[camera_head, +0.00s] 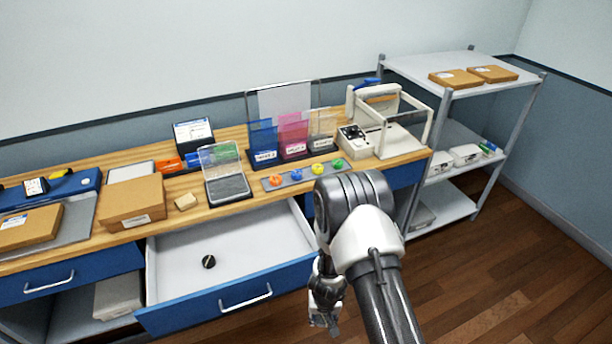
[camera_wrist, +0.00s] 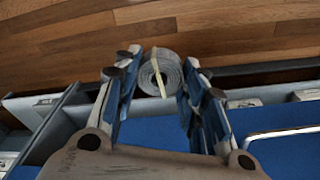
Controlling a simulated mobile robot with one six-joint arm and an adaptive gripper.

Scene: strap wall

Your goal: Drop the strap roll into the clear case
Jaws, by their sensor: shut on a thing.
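The strap roll (camera_wrist: 168,66) is a grey coil with a pale yellow band across it. It sits between the fingertips of my gripper (camera_wrist: 161,60), which is shut on it. In the head view my gripper (camera_head: 323,312) hangs low in front of the open drawer's right end, and the roll cannot be made out there. The clear case (camera_head: 228,188) stands on the wooden bench with its see-through lid (camera_head: 220,155) raised and a dark grey base. It is up and to the left of my gripper, well apart from it.
An open drawer (camera_head: 180,285) juts out below the case, with a small black round thing (camera_head: 208,262) inside. A cardboard box (camera_head: 132,202) and a tan block (camera_head: 186,201) are left of the case. A strip with coloured knobs (camera_head: 297,176) and upright coloured holders (camera_head: 293,135) are right of it.

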